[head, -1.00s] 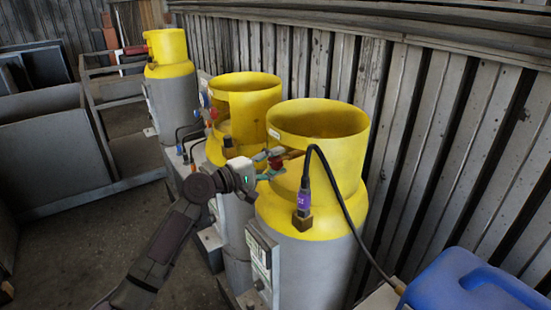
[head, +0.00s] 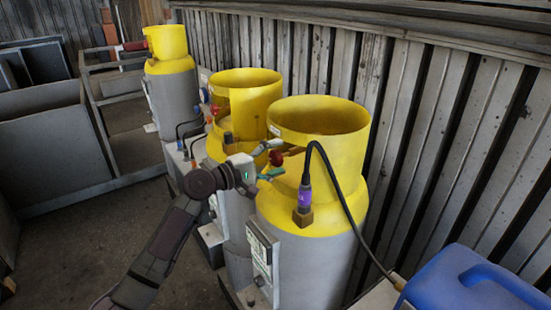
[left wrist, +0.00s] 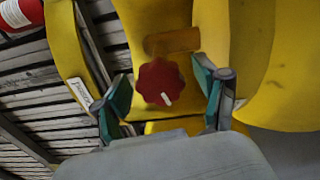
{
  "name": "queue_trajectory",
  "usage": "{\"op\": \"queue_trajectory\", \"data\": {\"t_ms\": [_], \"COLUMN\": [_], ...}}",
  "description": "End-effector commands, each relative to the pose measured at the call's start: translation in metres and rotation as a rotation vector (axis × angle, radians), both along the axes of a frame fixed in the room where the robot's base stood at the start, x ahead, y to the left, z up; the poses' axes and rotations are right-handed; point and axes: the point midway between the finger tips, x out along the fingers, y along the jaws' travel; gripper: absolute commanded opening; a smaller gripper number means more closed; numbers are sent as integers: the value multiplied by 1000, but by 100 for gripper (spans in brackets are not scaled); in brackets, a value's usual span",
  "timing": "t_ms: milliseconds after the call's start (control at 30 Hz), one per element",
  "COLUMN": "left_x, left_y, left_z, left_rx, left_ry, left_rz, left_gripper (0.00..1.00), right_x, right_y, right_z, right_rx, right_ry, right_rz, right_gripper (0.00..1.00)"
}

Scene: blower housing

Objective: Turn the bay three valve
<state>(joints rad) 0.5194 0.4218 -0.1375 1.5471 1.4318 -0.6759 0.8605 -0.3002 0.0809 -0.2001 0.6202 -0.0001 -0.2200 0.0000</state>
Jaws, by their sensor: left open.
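A red lobed valve knob (head: 277,158) sits in the yellow collar opening of the nearest gas cylinder (head: 318,210). In the left wrist view the knob (left wrist: 160,82) faces me, its white mark pointing down and slightly right. My left gripper (head: 270,161) is open at this knob. In the left wrist view its green-padded fingertips (left wrist: 164,92) stand on either side of the knob, with gaps on both sides. The valve body behind the knob is mostly hidden. I cannot read the bay number. My right gripper is not in view.
A second cylinder (head: 245,100) and a farther one (head: 172,85) stand in a row behind. A black hose with a purple connector (head: 304,195) hangs close to the right of the knob. A blue jerrycan (head: 465,282) is at bottom right. A corrugated wall (head: 430,140) runs behind.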

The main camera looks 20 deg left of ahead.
Motion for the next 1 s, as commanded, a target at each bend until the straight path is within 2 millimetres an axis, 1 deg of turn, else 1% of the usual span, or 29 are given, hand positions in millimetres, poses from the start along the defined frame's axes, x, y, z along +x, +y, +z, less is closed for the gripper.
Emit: {"op": "queue_trajectory", "data": {"t_ms": [133,233,500,700,833,1000], "left_x": [-4,-14,-60,-85,-93,-95], "left_y": [3,12,46,67,73,74], "left_z": [-1,-2,-2,-1,-1,-1], "left_rx": [1,3,4,1,0,0], "left_ry": [1,1,2,2,0,0], "left_rz": [0,1,1,2,1,0], "left_gripper": [72,72,72,72,72,72], "right_x": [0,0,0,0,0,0], "right_y": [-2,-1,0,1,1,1], "right_z": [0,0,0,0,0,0], "right_rx": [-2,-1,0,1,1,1], "right_ry": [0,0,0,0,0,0], "right_rz": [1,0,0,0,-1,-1], "right_gripper": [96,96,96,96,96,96]}}
